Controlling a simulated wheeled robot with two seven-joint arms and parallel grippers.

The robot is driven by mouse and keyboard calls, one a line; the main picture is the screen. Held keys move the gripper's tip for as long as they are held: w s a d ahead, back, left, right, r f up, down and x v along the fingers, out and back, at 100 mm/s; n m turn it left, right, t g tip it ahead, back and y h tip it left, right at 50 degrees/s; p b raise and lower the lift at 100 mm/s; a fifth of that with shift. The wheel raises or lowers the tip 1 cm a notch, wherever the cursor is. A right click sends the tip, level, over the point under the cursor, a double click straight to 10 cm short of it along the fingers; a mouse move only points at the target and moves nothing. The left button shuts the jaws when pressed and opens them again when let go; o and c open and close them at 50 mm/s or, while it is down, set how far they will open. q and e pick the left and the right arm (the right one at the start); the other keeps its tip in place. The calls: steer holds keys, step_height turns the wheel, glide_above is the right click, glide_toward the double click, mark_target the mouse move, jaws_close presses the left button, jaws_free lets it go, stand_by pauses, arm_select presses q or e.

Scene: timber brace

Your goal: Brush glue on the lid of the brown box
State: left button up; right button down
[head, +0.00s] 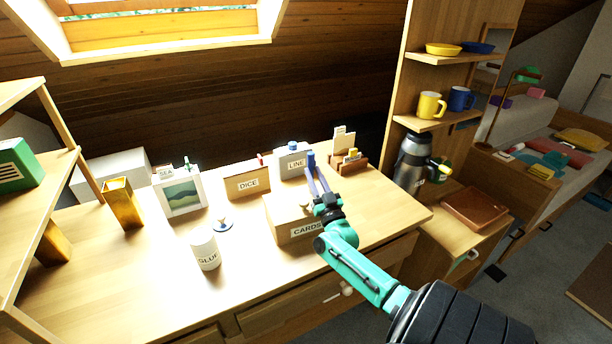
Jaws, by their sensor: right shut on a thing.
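A tan-brown box labelled CARDS (306,231) stands on the desk, its pale flat top partly hidden by my right gripper and arm. A brown box labelled DICE (246,184) stands behind it to the left. A white GLUE pot (206,251) stands upright to the front left. A small pale round piece with a blue part (222,224) lies beyond the pot. My right gripper (313,176) is above the CARDS box, shut on a slim blue thing (311,158); I cannot tell whether this is the brush. My left gripper is not in view.
A LINE box with a blue top (293,162), a SEA picture box (181,196) and a wooden card holder (349,163) stand along the back. A gold vase (123,203) is at left. A flask (411,160) stands right. The desk's front left is clear.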

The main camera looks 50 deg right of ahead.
steer(key=shift+s+d, duration=0.1)
steer(key=shift+d, duration=0.1)
steer(key=shift+r, duration=0.1)
steer(key=shift+w+a+p, duration=0.35)
steer(key=shift+a+p, duration=0.1)
steer(key=shift+a, duration=0.25)
steer(key=shift+w+a+p, duration=0.3)
steer(key=shift+a+p, duration=0.15)
steer(key=shift+a, duration=0.2)
steer(key=shift+w+a+p, duration=0.25)
steer(key=shift+w+a, duration=0.15)
steer(key=shift+a, duration=0.45)
steer(key=shift+w+a+p, duration=0.25)
steer(key=shift+w+a, duration=0.1)
steer(key=shift+a, duration=0.5)
steer(key=shift+w+a+p, duration=0.1)
steer(key=shift+w+a, duration=0.15)
steer(key=shift+a, duration=0.4)
steer(key=shift+w+a+p, duration=0.1)
steer(key=shift+w+a, duration=0.2)
steer(key=shift+a, duration=0.3)
steer(key=shift+w+a+p, duration=0.1)
steer(key=shift+w+a, duration=0.15)
steer(key=shift+a, duration=0.4)
step_height(320, 180, up, 6)
steer(key=p, duration=0.6)
step_height(320, 180, up, 3)
steer(key=p, duration=0.3)
